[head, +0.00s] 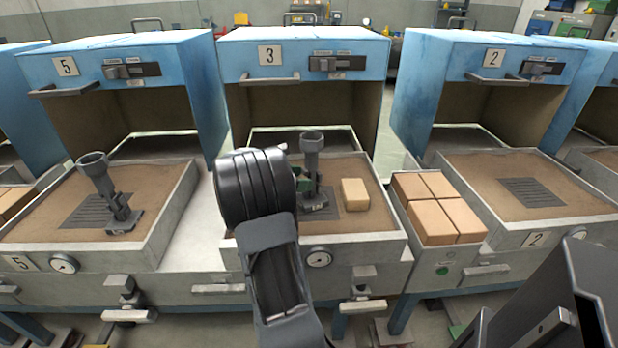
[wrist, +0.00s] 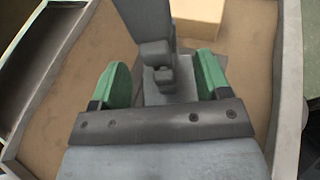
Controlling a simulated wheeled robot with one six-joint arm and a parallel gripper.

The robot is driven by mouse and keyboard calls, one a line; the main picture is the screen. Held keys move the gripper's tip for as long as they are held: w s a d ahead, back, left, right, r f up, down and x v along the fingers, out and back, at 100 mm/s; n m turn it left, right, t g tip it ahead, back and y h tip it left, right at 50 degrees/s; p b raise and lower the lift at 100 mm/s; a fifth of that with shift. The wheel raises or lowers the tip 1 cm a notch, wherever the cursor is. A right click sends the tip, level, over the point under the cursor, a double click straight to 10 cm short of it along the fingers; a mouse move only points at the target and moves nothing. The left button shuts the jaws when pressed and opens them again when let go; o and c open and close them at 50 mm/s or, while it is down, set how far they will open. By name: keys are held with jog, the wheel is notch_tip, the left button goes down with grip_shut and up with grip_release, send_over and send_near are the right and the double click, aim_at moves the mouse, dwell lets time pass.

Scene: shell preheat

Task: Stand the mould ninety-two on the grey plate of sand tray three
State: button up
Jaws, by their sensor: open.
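A grey mould (head: 312,150) with a cup top and a flat base stands upright in sand tray three (head: 365,250). No number can be read on it. A dark grey plate (head: 330,207) shows in part around its base; my arm hides the rest of it. My gripper (wrist: 162,82) is open, its green fingers on either side of the mould's lower part (wrist: 160,75) in the wrist view, with gaps on both sides. In the head view my arm hides most of the gripper; a green finger shows left of the mould.
A tan block (head: 355,195) lies on the sand right of the mould. Tray two (head: 575,185) has a bare grey plate. A box of tan bricks (head: 440,205) stands between trays three and two. Blue hoods rise behind.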

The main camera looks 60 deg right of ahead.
jog(key=p+v, duration=0.1)
jog(key=v, duration=0.7)
jog(key=shift+a+r, duration=0.1)
jog(key=shift+a, duration=0.05)
jog(key=s+a+f+m+t+y, duration=0.1)
jog(key=s+a+m+t+y, duration=0.1)
jog(key=a, duration=0.9)
jog(key=s+a+f+m+t+y, duration=0.1)
jog(key=a+m+t+y, duration=0.4)
jog(key=a, duration=0.6)
jog(key=s+a+f+m+t+y, duration=0.1)
jog(key=s+a+m+t+y, duration=0.2)
jog(key=a, duration=0.8)
jog(key=shift+s+a+f+m+t+y, duration=0.2)
jog(key=shift+s+a+m+t+y, duration=0.15)
jog(key=shift+m+y, duration=0.6)
jog(key=shift+w, duration=0.1)
